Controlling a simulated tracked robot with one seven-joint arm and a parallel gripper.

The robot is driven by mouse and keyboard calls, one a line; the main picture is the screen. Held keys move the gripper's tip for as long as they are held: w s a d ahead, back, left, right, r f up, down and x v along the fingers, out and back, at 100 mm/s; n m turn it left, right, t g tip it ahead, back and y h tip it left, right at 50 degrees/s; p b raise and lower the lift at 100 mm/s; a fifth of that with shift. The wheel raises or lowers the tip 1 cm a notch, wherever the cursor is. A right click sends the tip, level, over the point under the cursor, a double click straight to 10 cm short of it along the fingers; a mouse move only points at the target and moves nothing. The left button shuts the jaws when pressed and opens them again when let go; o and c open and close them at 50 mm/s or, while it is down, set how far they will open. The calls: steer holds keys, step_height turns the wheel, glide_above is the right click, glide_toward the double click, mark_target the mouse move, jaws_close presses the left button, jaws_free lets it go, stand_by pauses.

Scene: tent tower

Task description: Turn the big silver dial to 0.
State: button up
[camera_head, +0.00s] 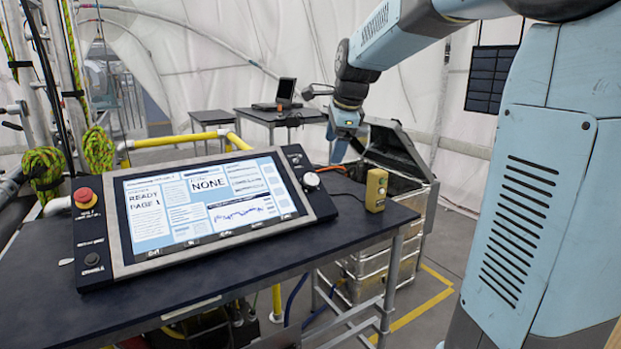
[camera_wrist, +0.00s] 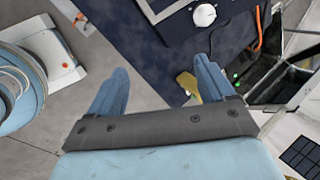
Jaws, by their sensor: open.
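The silver dial (camera_head: 312,179) is a round, pale knob on the right side panel of the console (camera_head: 324,205). It also shows near the top of the wrist view (camera_wrist: 204,14). Its pointer and markings are too small to read. My gripper (camera_head: 343,148) is in the air to the right of and beyond the dial, above the far side of the table. In the wrist view its two blue fingers (camera_wrist: 160,85) stand wide apart with nothing between them. The dial lies beyond the fingertips, apart from them.
A yellow box (camera_head: 376,190) stands on the dark table (camera_head: 350,222) right of the dial. An orange cable (camera_head: 333,168) lies behind it. A red button (camera_head: 84,197) sits at the console's left. An open metal case (camera_head: 398,150) stands beyond the table's right edge.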

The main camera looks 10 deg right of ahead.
mark_target(312, 178)
steer(key=w+f+m, duration=0.4)
steer(key=w+m, duration=0.5)
steer(key=w, duration=0.5)
steer(key=x, duration=1.3)
steer(key=shift+d+f, duration=0.2)
steer(key=shift+f, duration=0.15)
steer(key=c, duration=1.1)
steer(key=shift+o, duration=0.2)
steer(key=shift+a, duration=0.1)
